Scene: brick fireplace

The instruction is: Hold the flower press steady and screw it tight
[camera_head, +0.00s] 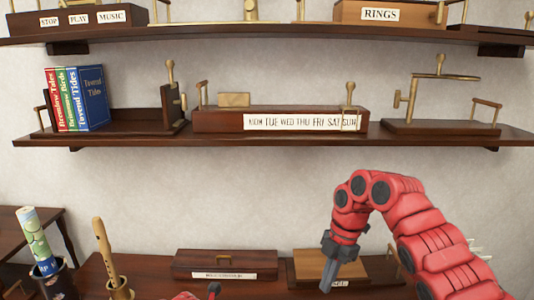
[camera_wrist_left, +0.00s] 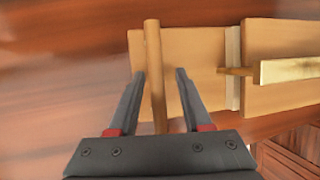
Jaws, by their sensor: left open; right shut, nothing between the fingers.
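In the left wrist view, light wooden boards that look like the flower press (camera_wrist_left: 280,40) lie on a reddish-brown wooden surface. A pale strip crosses the boards, and a brass bar (camera_wrist_left: 290,70) on a short peg sticks out at the right. A wooden rod (camera_wrist_left: 153,60) runs along their left part. My left gripper (camera_wrist_left: 160,73) is open, with its fingers on either side of this rod and a gap on both sides. My right gripper (camera_head: 328,284) is shut and empty, pointing down in front of a light wooden box (camera_head: 312,264) in the head view. The press is not clearly identifiable in the head view.
Behind the arms, a dark labelled box (camera_head: 225,262) sits on the low table. A flute (camera_head: 102,246) and a rolled paper (camera_head: 35,232) stand in holders at left. A wall shelf (camera_head: 120,140) above carries books (camera_head: 94,97) and wooden devices.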

